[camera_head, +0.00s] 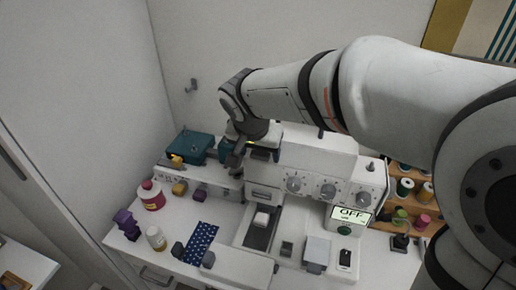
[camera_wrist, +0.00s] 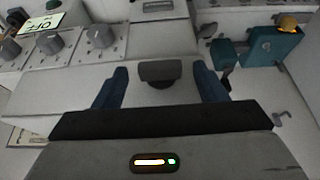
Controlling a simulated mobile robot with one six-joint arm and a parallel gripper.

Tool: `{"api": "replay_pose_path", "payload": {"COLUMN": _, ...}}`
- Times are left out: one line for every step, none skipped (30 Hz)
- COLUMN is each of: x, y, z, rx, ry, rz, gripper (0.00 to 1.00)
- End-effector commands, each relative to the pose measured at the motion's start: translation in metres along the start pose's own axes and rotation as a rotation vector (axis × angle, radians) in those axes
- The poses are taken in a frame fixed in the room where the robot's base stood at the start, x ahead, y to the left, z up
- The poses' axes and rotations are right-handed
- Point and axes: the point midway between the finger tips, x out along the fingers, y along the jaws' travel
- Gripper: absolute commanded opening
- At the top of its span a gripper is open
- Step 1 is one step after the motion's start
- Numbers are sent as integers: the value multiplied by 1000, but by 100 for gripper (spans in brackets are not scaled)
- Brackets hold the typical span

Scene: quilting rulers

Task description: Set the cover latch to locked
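A teal cover (camera_head: 190,145) with a yellow knob (camera_head: 177,160) sits at the left end of the white machine (camera_head: 318,158). In the wrist view the teal cover (camera_wrist: 272,52) and yellow knob (camera_wrist: 287,23) are at the upper right, away from my fingers. My gripper (camera_head: 236,158) is over the machine's left part. In the wrist view my gripper (camera_wrist: 160,75) is open, its two dark blue fingers wide apart. A dark grey block (camera_wrist: 160,71) shows between them; I cannot tell whether they touch it. Which part is the cover latch, and its setting, is unclear.
Grey dials (camera_head: 328,190) and a display (camera_head: 351,214) reading OFF are on the machine's front. A red bottle (camera_head: 152,196), purple blocks (camera_head: 127,222) and a blue dotted cloth (camera_head: 201,240) lie at the left. Thread spools (camera_head: 405,187) stand at the right.

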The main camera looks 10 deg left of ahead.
Motion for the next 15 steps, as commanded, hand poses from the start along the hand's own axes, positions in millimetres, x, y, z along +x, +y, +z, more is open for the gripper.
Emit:
{"api": "replay_pose_path", "payload": {"x": 0, "y": 0, "z": 0, "rx": 0, "ry": 0, "rz": 0, "gripper": 62}}
{"api": "replay_pose_path", "payload": {"x": 0, "y": 0, "z": 0, "rx": 0, "ry": 0, "rz": 0, "gripper": 60}}
{"api": "replay_pose_path", "payload": {"x": 0, "y": 0, "z": 0, "rx": 0, "ry": 0, "rz": 0, "gripper": 56}}
{"api": "replay_pose_path", "payload": {"x": 0, "y": 0, "z": 0, "rx": 0, "ry": 0, "rz": 0, "gripper": 54}}
{"api": "replay_pose_path", "payload": {"x": 0, "y": 0, "z": 0, "rx": 0, "ry": 0, "rz": 0, "gripper": 52}}
{"api": "replay_pose_path", "payload": {"x": 0, "y": 0, "z": 0, "rx": 0, "ry": 0, "rz": -1, "gripper": 48}}
{"api": "replay_pose_path", "payload": {"x": 0, "y": 0, "z": 0, "rx": -1, "ry": 0, "rz": -1, "gripper": 46}}
{"api": "replay_pose_path", "payload": {"x": 0, "y": 0, "z": 0, "rx": -1, "ry": 0, "rz": -1, "gripper": 43}}
{"api": "replay_pose_path", "payload": {"x": 0, "y": 0, "z": 0, "rx": -1, "ry": 0, "rz": -1, "gripper": 40}}
{"api": "replay_pose_path", "payload": {"x": 0, "y": 0, "z": 0, "rx": -1, "ry": 0, "rz": -1, "gripper": 38}}
{"api": "replay_pose_path", "payload": {"x": 0, "y": 0, "z": 0, "rx": -1, "ry": 0, "rz": -1, "gripper": 35}}
{"api": "replay_pose_path", "payload": {"x": 0, "y": 0, "z": 0, "rx": -1, "ry": 0, "rz": -1, "gripper": 32}}
{"api": "replay_pose_path", "payload": {"x": 0, "y": 0, "z": 0, "rx": -1, "ry": 0, "rz": -1, "gripper": 29}}
{"api": "replay_pose_path", "payload": {"x": 0, "y": 0, "z": 0, "rx": -1, "ry": 0, "rz": -1, "gripper": 27}}
{"api": "replay_pose_path", "payload": {"x": -1, "y": 0, "z": 0, "rx": -1, "ry": 0, "rz": -1, "gripper": 24}}
